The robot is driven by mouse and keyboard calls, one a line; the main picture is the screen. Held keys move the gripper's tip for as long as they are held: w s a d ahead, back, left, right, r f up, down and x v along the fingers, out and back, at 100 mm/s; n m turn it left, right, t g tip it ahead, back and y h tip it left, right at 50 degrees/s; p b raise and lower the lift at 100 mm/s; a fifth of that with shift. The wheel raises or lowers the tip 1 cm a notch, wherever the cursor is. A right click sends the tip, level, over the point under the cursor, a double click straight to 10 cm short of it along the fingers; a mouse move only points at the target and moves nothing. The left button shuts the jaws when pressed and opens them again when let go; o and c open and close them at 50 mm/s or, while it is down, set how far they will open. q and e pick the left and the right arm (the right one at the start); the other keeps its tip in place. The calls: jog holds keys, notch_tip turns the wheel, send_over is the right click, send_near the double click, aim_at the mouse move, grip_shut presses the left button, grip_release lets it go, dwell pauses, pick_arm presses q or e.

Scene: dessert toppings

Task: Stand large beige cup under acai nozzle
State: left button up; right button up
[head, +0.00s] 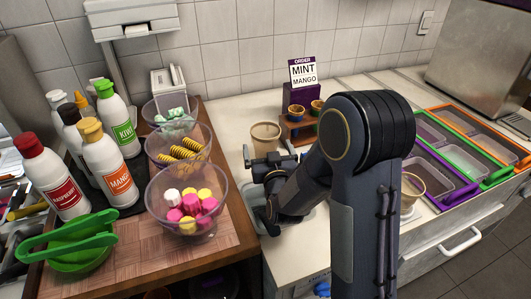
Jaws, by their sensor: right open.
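A beige cup (265,137) stands upright on the white counter near the middle of the head view, its lower part hidden. My right gripper (268,154) is open in front of it, with one finger to each side of the cup's lower part. I cannot tell whether the fingers touch it. A second beige cup (412,184) stands at the right, partly hidden by my right arm. Which cup is larger is hard to tell. No acai nozzle can be made out. My left gripper is not in view.
A wooden holder (291,131) with small cups stands behind my arm, near the order sign (303,72). Topping bowls (187,197) and sauce bottles (108,168) fill the left. Colour-rimmed trays (460,158) line the right. Open counter lies behind the first cup.

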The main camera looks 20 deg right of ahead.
aim_at(263, 126)
jog(key=shift+w+d+r, duration=0.1)
jog(key=shift+w, duration=0.25)
jog(key=x, duration=0.2)
jog(key=p+x, duration=0.1)
jog(key=x, duration=0.1)
jog(key=p+x, duration=0.1)
jog(key=x, duration=0.2)
jog(key=shift+s+d, duration=0.1)
jog(key=shift+d, duration=0.2)
jog(key=c, duration=1.3)
